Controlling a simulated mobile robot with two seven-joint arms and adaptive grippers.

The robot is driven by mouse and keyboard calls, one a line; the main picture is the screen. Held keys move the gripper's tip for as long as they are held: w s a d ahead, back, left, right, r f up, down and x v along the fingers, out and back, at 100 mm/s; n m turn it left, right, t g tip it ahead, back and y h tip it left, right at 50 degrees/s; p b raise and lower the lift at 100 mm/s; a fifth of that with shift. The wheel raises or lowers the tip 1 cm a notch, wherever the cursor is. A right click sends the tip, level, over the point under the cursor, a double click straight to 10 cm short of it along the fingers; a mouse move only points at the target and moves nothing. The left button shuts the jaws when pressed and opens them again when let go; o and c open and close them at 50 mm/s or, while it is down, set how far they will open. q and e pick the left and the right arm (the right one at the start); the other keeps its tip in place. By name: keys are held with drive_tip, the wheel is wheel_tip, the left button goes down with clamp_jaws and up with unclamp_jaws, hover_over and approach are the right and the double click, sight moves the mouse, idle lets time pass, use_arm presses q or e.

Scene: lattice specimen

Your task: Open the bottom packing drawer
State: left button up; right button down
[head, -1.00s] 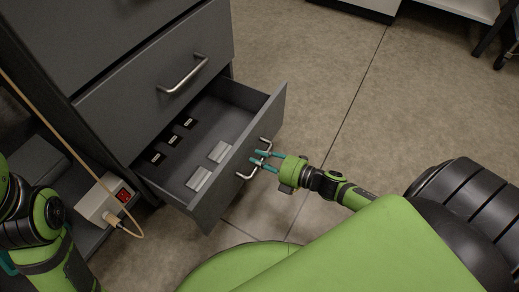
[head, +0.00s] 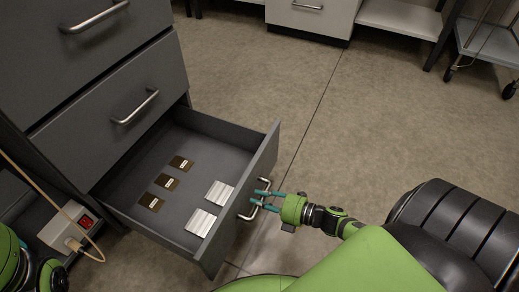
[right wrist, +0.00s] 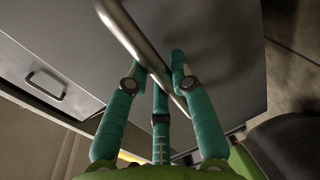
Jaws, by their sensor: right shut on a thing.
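The bottom packing drawer (head: 224,246) of the grey cabinet stands well pulled out, its inside in view. My right gripper (head: 262,200) reaches the drawer's front from the right and is shut on its metal bar handle (head: 245,215). In the right wrist view the teal fingers (right wrist: 158,72) close around the handle (right wrist: 128,34), close to the grey drawer front. Inside lie three small brown labelled packets (head: 165,181) and two silvery ribbed pieces (head: 201,222). My left arm shows only in part at the lower left; its gripper is out of view.
A closed drawer (head: 97,105) with a bar handle sits above. A white box with a red switch (head: 70,226) and a cable stands left of the drawer. The floor (head: 360,130) to the right is clear. A white cabinet (head: 310,18) stands at the back.

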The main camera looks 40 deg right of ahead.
drive_tip(key=c, duration=1)
unclamp_jaws()
drive_tip(key=shift+c, duration=0.2)
drive_tip(key=shift+s, duration=0.1)
drive_tip(key=v, duration=1.2)
